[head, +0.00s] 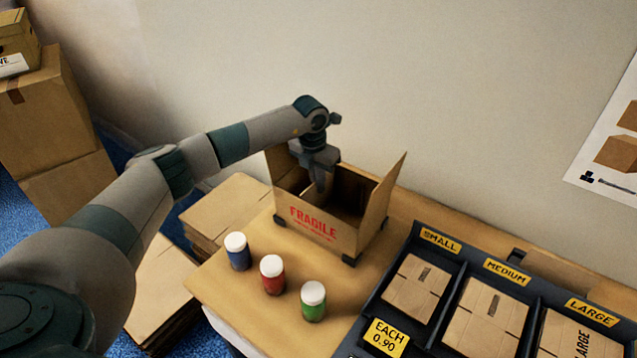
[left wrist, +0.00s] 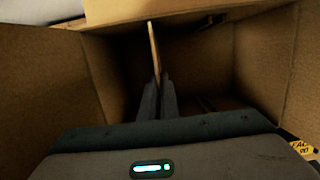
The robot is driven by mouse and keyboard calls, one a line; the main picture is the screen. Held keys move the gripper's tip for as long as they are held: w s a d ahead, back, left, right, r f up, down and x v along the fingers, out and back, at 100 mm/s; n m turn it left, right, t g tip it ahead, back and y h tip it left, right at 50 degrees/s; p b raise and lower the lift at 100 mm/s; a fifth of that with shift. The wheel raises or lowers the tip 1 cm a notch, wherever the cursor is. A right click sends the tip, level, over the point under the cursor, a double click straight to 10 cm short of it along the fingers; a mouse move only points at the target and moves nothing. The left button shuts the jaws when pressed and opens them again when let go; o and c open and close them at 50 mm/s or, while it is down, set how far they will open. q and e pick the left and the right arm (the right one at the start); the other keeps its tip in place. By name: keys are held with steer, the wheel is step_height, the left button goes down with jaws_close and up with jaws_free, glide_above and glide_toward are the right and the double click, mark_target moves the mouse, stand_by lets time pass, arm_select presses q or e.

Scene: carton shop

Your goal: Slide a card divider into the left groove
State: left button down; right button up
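The open carton (head: 340,238) with red FRAGILE print stands on the table, its flaps up. My left gripper (head: 321,190) reaches down into it from above. In the left wrist view, the gripper's two fingers (left wrist: 158,98) are close together with a thin card divider (left wrist: 154,46) upright between them, seen nearly edge-on. The divider is inside the carton, whose walls (left wrist: 55,85) rise on both sides. The divider's lower edge and the left groove are hidden in shadow and behind the fingers, so I cannot tell whether it sits in the groove. My right gripper is out of view.
Three white-capped jars, blue (head: 238,256), red (head: 272,278) and green (head: 313,305), stand in front of the carton. A dark sorter tray (head: 452,262) with flat cartons lies to the right. Stacked cardboard (head: 222,208) is at the left, and the wall is behind.

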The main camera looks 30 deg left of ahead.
arm_select(q)
steer(key=c, duration=2.4)
jaws_free()
steer(key=shift+c, duration=0.2)
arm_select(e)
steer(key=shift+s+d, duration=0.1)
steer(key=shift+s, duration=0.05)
arm_select(q)
steer(key=o, duration=0.5)
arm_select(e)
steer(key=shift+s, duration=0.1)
arm_select(q)
steer(key=shift+r, duration=0.1)
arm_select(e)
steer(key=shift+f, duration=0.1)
